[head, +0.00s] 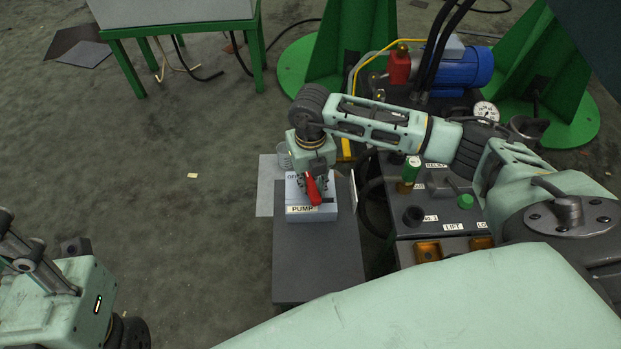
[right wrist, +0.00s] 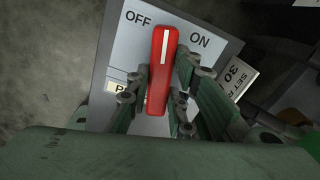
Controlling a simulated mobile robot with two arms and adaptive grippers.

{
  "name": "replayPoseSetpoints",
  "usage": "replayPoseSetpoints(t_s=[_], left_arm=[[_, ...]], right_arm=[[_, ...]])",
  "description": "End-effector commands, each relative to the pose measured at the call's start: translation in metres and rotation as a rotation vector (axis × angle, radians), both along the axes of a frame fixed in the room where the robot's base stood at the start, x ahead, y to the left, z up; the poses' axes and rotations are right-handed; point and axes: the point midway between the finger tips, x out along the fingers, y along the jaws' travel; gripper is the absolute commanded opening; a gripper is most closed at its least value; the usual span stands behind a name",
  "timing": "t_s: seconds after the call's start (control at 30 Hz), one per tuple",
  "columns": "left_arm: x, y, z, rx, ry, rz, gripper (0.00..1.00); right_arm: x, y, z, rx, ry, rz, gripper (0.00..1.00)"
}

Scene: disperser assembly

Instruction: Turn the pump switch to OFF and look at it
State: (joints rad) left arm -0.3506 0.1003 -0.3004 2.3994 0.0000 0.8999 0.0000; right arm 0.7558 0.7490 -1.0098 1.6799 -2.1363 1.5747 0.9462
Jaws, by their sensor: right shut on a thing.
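The pump switch box (head: 325,213) is a pale blue box with a PUMP label, on a dark grey stand. Its red switch handle (head: 315,192) also shows in the right wrist view (right wrist: 158,95), with a white line along it. There the handle's tip points between the OFF label (right wrist: 138,18) at upper left and the ON label (right wrist: 200,40) at upper right. My right gripper (right wrist: 166,88) is shut on the handle, one finger on each side. In the head view it reaches down onto the box from above.
The dark grey stand top (head: 315,262) is bare in front of the box. A control panel (head: 425,220) with knobs and labels is close on the right. A blue motor (head: 465,70) and green supports stand behind. The floor to the left is mostly clear.

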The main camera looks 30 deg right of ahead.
Motion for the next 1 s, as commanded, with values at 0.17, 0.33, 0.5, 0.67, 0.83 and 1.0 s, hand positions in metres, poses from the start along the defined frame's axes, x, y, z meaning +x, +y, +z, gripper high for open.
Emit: replayPoseSetpoints(t_s=[0.17, 0.33, 0.5, 0.67, 0.83, 1.0], left_arm=[[0.0000, 0.0001, 0.0051, 0.000, 0.000, 0.000, 0.40], [-0.0001, 0.0001, 0.0078, 0.000, 0.000, 0.000, 0.40], [-0.0002, 0.0002, 0.0097, 0.000, 0.000, 0.000, 0.40], [-0.0002, 0.0002, 0.0109, 0.000, -0.001, 0.000, 0.40], [0.0048, -0.0013, 0.0105, 0.007, 0.021, 0.001, 0.40], [0.0068, -0.0019, 0.0101, 0.010, 0.030, 0.002, 0.40]], right_arm=[[0.0001, -0.0008, 0.0012, -0.001, 0.000, 0.166, 0.00], [0.0005, -0.0004, 0.0012, -0.001, -0.001, 0.328, 0.00], [0.0003, -0.0005, 0.0008, -0.001, 0.000, 0.489, 0.00], [0.0004, -0.0002, 0.0007, 0.000, -0.001, 0.641, 0.00], [0.0001, -0.0003, 0.0004, 0.000, 0.000, 0.802, 0.00], [0.0006, -0.0004, 0.0005, -0.001, -0.001, 0.957, 0.00]])
